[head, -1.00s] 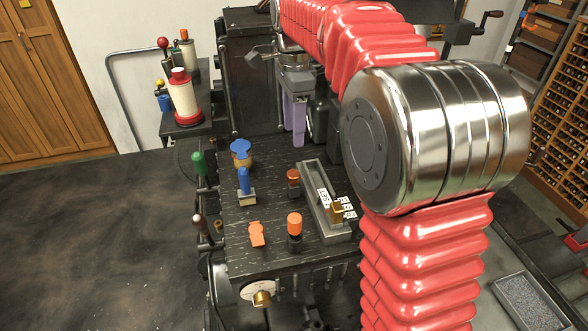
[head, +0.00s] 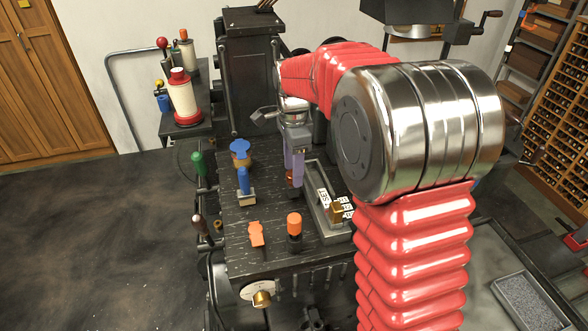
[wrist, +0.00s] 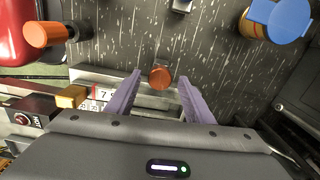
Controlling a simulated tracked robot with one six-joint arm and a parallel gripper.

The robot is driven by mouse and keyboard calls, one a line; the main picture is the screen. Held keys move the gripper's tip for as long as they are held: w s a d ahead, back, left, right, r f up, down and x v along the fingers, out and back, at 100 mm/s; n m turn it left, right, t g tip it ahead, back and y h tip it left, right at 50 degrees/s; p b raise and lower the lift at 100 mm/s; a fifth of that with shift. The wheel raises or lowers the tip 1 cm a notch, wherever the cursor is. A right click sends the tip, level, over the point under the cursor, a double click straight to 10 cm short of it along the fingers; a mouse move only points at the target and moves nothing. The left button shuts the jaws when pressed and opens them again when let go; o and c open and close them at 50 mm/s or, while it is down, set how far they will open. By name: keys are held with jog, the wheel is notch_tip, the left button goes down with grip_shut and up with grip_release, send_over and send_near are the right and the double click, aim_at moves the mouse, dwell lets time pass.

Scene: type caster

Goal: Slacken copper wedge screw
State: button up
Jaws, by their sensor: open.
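The copper wedge screw appears as a round copper-coloured knob (wrist: 160,77) in the wrist view, between the tips of my two purple fingers. My gripper (wrist: 157,84) is open, with a gap on both sides of the knob, and holds nothing. In the head view my gripper (head: 294,178) points down at the bench top, and its fingers partly hide the knob (head: 290,180). I cannot tell exactly how high the fingertips are relative to the knob.
A grey type tray (head: 314,212) with letter blocks and a brass block (head: 338,211) lies just right of the fingers. An orange-topped post (head: 294,226), orange tool (head: 256,234), blue-handled tool (head: 243,181) and blue-topped piece (head: 240,148) stand nearby on the dark bench.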

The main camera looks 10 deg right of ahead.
jog(key=shift+f, duration=0.3)
jog(key=shift+c, duration=0.3)
jog(key=c, duration=1)
jog(key=shift+n, duration=0.4)
